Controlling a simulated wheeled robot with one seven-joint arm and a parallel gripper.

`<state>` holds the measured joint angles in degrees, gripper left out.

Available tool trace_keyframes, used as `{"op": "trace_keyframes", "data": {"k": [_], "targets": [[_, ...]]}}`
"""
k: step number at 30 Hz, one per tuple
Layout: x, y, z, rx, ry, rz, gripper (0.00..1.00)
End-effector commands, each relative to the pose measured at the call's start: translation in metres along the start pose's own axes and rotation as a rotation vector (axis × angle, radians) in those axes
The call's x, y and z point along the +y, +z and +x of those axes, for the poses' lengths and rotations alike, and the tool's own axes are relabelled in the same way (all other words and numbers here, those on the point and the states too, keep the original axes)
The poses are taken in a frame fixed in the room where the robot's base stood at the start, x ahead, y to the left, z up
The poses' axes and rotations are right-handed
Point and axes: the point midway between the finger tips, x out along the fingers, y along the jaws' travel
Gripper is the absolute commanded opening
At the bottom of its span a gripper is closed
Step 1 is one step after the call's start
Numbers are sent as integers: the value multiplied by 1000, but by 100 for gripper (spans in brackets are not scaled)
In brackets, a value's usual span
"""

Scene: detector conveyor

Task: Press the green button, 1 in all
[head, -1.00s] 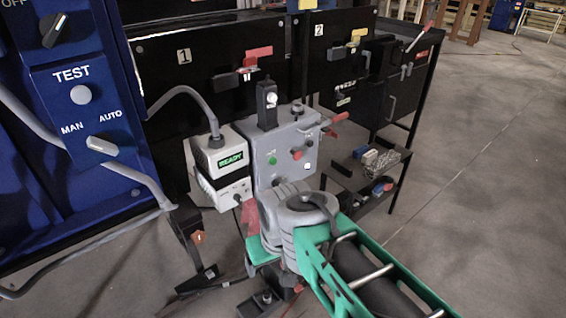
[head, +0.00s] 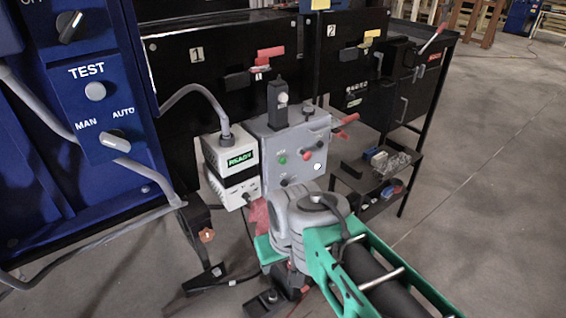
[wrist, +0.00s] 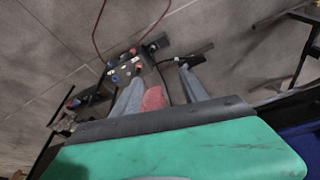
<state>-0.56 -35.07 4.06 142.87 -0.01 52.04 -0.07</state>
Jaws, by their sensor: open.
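The green button (head: 282,160) is a small round spot on the front of the grey control box (head: 318,135), in the middle of the head view. Nothing covers it there. The grey joint of my arm stands just below and in front of the box. In the wrist view my gripper (wrist: 159,76) has its two grey fingers spread apart over the floor, with a reddish piece (wrist: 152,98) showing between them. The fingers are not clearly visible in the head view. I cannot make out the green button in the wrist view.
A white unit with a green READY display (head: 240,160) stands directly left of the box. A blue TEST panel (head: 95,120) fills the left side. Black cabinets (head: 215,100) stand behind. A low shelf (head: 372,210) holds small items at right. The floor at right is open.

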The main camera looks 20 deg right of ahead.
Motion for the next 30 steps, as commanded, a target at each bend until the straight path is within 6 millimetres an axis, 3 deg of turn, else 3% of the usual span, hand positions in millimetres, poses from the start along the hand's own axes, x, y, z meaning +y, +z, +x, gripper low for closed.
{"op": "trace_keyframes", "data": {"k": [18,30], "targets": [[0,0,0,0,0,0,0],[0,0,0,0,0,0,0]]}}
